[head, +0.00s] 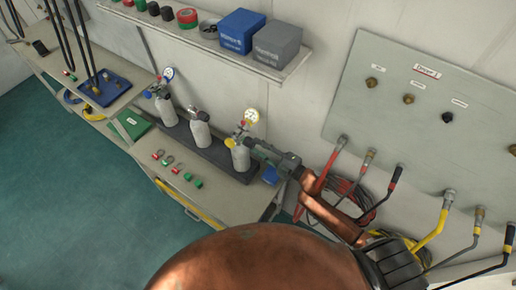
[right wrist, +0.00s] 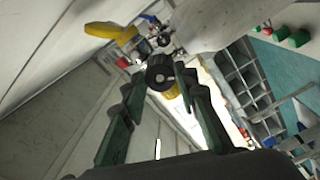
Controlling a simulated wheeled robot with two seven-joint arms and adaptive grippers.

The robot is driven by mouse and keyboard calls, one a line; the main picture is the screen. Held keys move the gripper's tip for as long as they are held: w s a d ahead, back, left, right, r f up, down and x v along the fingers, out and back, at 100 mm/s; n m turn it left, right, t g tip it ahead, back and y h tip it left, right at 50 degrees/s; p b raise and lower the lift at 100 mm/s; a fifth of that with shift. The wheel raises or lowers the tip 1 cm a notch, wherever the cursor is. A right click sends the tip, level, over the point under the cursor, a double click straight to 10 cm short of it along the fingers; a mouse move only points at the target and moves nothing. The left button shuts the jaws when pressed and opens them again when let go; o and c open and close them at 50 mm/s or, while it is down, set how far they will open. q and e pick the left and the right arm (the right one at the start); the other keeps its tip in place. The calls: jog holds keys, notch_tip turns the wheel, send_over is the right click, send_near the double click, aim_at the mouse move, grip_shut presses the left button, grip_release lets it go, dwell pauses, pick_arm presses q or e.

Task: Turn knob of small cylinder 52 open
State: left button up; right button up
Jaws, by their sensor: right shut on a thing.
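Three small grey cylinders stand in a row in a dark tray (head: 222,163) on the bench. The nearest cylinder (head: 241,160) has a valve with yellow and red parts and a round gauge (head: 251,116) on top. No number 52 is readable, so I cannot tell which cylinder bears it. My right gripper (head: 252,145) reaches from the right to the valve of the nearest cylinder. In the right wrist view its two fingers are shut on a dark round knob (right wrist: 160,74), with the pale cylinder (right wrist: 218,22) just beyond. The fingers hide part of the knob. My left gripper is not in view.
The middle cylinder (head: 200,132) and far cylinder (head: 165,110) stand to the left. A shelf (head: 200,38) with blue and grey boxes hangs above. A wall panel (head: 425,100) with hoses is at right. Small red and green fittings (head: 175,170) lie in front of the tray.

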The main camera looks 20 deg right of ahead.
jog(key=n+b, duration=0.2)
jog(key=n, duration=0.4)
jog(key=shift+f+b, duration=0.1)
jog(key=shift+b, duration=0.2)
jog(key=shift+n, duration=0.4)
jog(key=o, duration=1.2)
jog(key=v, duration=1.2)
jog(key=shift+w+d, duration=0.1)
jog(key=shift+d, duration=0.05)
